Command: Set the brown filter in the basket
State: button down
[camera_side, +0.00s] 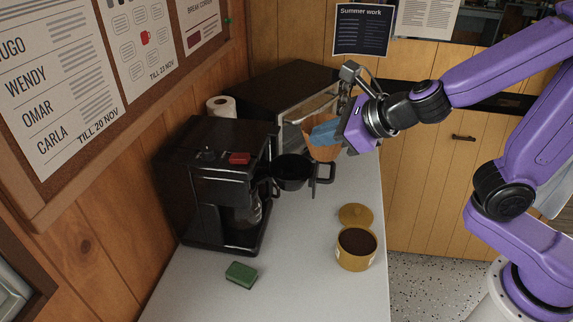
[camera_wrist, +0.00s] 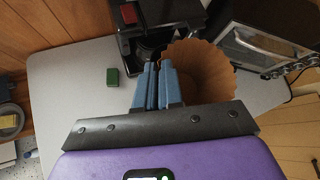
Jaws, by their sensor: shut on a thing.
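The brown filter (camera_side: 322,152) is a fluted paper cup. My gripper (camera_side: 318,136) is shut on its rim with blue fingers and holds it above the counter. In the wrist view the filter (camera_wrist: 203,72) opens toward the camera, right of the closed fingers (camera_wrist: 158,85). The black basket (camera_side: 292,174), with a handle on its right, is swung out from the coffee maker (camera_side: 215,180). It looks empty. In the side view the filter is above and to the right of the basket, apart from it. In the wrist view the filter and fingers hide much of the basket.
An open tin of ground coffee (camera_side: 356,250) stands at the front right, its lid (camera_side: 355,214) behind it. A green sponge (camera_side: 240,274) lies at the front. A dark oven (camera_side: 283,92) and a paper roll (camera_side: 222,106) stand behind. The counter (camera_side: 300,285) is clear between.

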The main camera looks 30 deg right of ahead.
jog(key=shift+w+a+f, duration=0.55)
jog(key=shift+w+f, duration=0.7)
jog(key=shift+f, duration=0.55)
jog(key=shift+w+a+f, duration=0.5)
jog(key=shift+w+f, duration=0.8)
jog(key=shift+f, duration=0.45)
jog(key=shift+w+a+f, duration=0.55)
jog(key=shift+w+f, duration=0.7)
jog(key=shift+f, duration=0.55)
jog(key=shift+f, duration=0.3)
jog(key=c, duration=1.3)
grip_release()
jog(key=shift+r+v, duration=0.2)
jog(key=shift+v, duration=6)
